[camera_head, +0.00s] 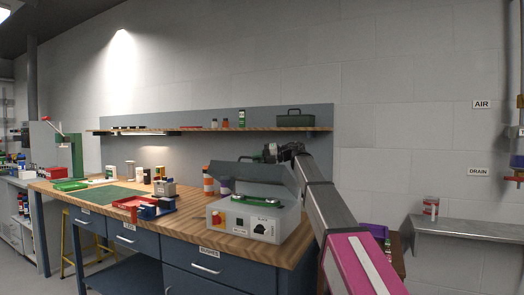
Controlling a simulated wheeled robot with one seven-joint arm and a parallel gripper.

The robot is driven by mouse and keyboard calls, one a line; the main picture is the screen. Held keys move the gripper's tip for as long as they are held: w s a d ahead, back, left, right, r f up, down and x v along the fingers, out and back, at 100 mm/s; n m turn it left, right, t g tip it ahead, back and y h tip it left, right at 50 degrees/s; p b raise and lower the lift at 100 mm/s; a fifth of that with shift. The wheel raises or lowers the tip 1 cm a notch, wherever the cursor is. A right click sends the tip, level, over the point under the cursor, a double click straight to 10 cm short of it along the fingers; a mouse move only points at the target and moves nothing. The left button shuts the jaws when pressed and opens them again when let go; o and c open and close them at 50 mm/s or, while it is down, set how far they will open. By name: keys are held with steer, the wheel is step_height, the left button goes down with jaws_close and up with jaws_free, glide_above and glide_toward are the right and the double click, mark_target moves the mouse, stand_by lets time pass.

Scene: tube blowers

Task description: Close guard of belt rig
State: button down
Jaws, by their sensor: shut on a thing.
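The belt rig (288,222) is a light grey box on the right end of the wooden bench. Its front has a yellow and red switch, a black knob and a small label. Its grey guard (235,173) stands raised and tilted above the box, with a gap below in which a green part (262,199) shows. My gripper (270,153) is at the upper edge of the guard, shut on it there. The fingertips are small and partly hidden, so the exact grip is unclear. My arm comes in from the lower right.
The bench (190,222) holds a red tray (130,203), a blue vise-like tool, a green mat (103,197) and bottles left of the rig. A grey ledge (465,230) with a can is at right.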

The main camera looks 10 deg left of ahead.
mark_target(256, 176)
steer(key=s+a+f+n+t+h, duration=0.1)
steer(key=s+f+n, duration=0.3)
steer(key=f, duration=0.7)
steer(key=shift+s+a+n+t+h, duration=0.4)
steer(key=shift+s+a+h, duration=0.1)
steer(key=shift+s, duration=0.3)
steer(key=shift+f, duration=0.2)
steer(key=c, duration=1.2)
jaws_free()
steer(key=shift+s, duration=0.1)
steer(key=shift+o, duration=0.2)
steer(key=shift+w+r, duration=0.1)
steer(key=shift+w, duration=0.15)
steer(key=v, duration=1.1)
